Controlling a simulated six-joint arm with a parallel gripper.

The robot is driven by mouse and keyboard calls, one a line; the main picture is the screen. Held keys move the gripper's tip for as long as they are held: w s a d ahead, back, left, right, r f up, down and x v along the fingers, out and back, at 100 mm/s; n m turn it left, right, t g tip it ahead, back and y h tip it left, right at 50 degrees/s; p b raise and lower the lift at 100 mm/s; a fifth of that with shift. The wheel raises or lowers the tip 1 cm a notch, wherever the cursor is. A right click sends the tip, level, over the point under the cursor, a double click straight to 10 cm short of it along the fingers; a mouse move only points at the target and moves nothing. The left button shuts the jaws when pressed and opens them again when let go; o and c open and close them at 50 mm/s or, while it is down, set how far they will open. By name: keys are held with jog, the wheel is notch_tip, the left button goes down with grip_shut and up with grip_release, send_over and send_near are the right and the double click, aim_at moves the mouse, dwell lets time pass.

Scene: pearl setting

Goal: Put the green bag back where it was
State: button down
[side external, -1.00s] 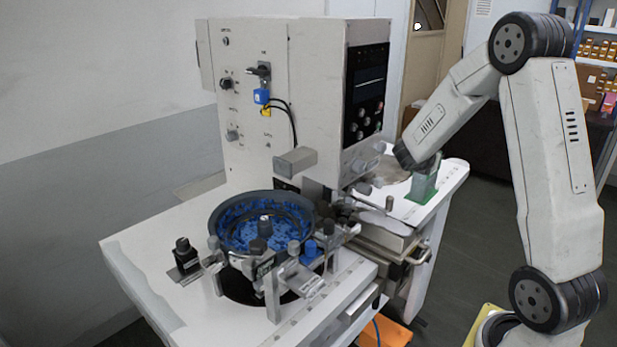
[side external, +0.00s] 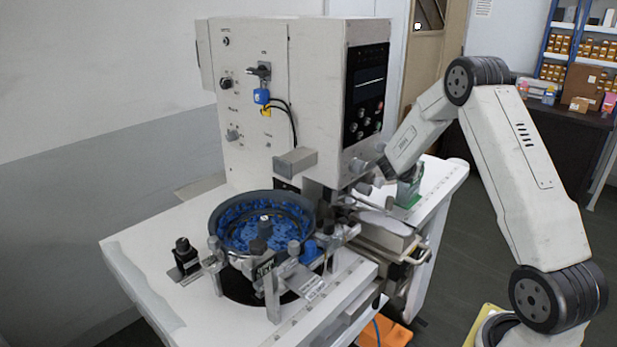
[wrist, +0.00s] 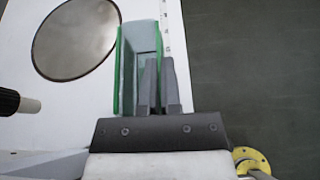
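The green bag (side external: 409,194) is a small, upright, grey-green container with green edges, at the white worktop right of the machine in the side view. In the wrist view the bag (wrist: 137,48) lies ahead of and left of the fingers, with green along its sides. My gripper (wrist: 158,68) has its two fingers close together around the bag's right wall. In the side view my gripper (side external: 412,170) is at the bag's top, partly hidden by my wrist. I cannot tell whether the bag's base touches the worktop.
The white worktop (side external: 440,185) has a printed scale along its right edge, with dark floor beyond. A round metal disc (wrist: 76,38) lies left of the bag. The machine (side external: 290,100) and its blue-filled bowl (side external: 213,228) stand to the left. A dark knob (wrist: 10,101) sticks in from the left.

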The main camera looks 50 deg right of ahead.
jog(key=shift+w+d+f, duration=0.1)
jog(key=shift+f, duration=0.85)
jog(key=shift+w+d+f, duration=0.1)
jog(key=shift+f, duration=0.95)
jog(key=c, duration=0.8)
grip_release()
